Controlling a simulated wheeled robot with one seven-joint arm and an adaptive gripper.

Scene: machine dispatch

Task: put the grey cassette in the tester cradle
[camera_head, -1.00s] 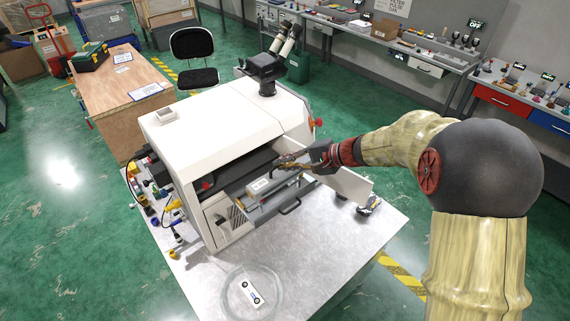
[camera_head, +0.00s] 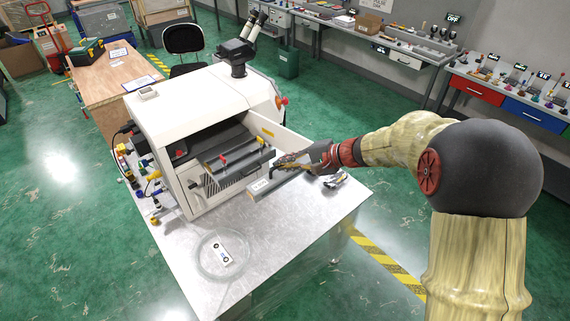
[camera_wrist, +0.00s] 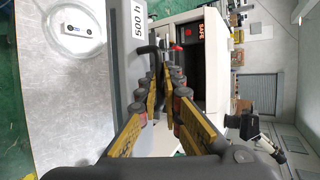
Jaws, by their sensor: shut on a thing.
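A long grey cassette (camera_head: 279,189) has a white end label (camera_head: 259,185); in the wrist view this label (camera_wrist: 139,18) reads "500 h". My gripper (camera_head: 279,164) is shut on the cassette, apparently by its black hooked handle (camera_wrist: 146,50); the fingers (camera_wrist: 156,80) hide part of the grip. The cassette is in front of and to the right of the tester cradle (camera_head: 228,171), which has red levers and sits at the white machine's open front. Whether the cassette touches the table cannot be told.
The white machine (camera_head: 190,100) stands on a metal table (camera_head: 240,279), its door (camera_head: 283,143) open at the right. A round clear dish (camera_head: 205,270) holds a small white piece. Connectors line the left edge; small metal parts (camera_head: 335,180) lie right.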

